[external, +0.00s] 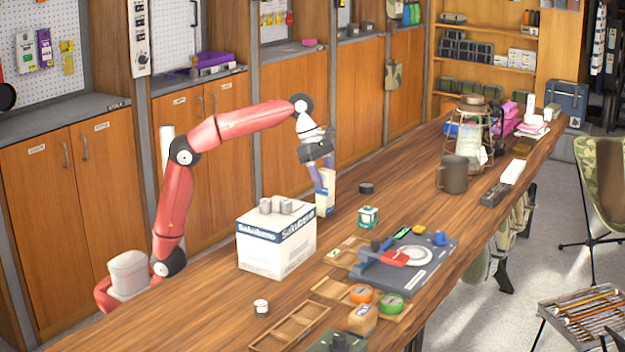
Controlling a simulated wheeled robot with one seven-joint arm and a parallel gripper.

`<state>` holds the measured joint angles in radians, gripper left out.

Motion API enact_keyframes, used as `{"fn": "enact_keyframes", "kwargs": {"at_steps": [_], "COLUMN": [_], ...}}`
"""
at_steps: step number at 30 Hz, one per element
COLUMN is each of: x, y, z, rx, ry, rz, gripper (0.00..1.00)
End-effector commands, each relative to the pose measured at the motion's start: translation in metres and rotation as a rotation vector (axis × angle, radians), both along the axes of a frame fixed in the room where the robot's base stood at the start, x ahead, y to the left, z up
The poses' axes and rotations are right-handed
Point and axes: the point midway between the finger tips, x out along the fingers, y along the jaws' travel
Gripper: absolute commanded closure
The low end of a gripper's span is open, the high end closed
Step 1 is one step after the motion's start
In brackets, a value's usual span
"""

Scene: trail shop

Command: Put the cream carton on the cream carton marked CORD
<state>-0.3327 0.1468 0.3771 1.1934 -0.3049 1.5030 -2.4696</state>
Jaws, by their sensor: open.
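A tall cream carton (329,199) with a blue patch stands upright on the wooden bench, just right of the big white box. My gripper (324,188) points down at this carton from above, its open fingers beside the carton's upper part; I cannot tell whether they touch it. The word CORD is not readable on any carton. A small cream-tan carton (362,320) with a dark mark sits at the front of the bench; I cannot tell if it is the marked one.
The white box (276,249) has several small grey cylinders on top. A small teal-and-white box (368,217), a dark puck (366,188) and a grey device (410,262) lie to the right. A dark mug (452,175) and a wire-framed lantern (473,130) stand farther back.

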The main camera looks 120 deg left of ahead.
Motion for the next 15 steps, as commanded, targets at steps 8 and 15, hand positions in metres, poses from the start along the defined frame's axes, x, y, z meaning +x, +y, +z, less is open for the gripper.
{"fn": "enact_keyframes", "kwargs": {"at_steps": [8, 15], "x": [-0.023, -0.038], "y": [0.002, 0.002], "z": [0.058, 0.091], "rx": [0.004, 0.001], "ry": [-0.004, -0.001], "rz": [0.004, 0.003], "gripper": [0.47, 0.47]}}
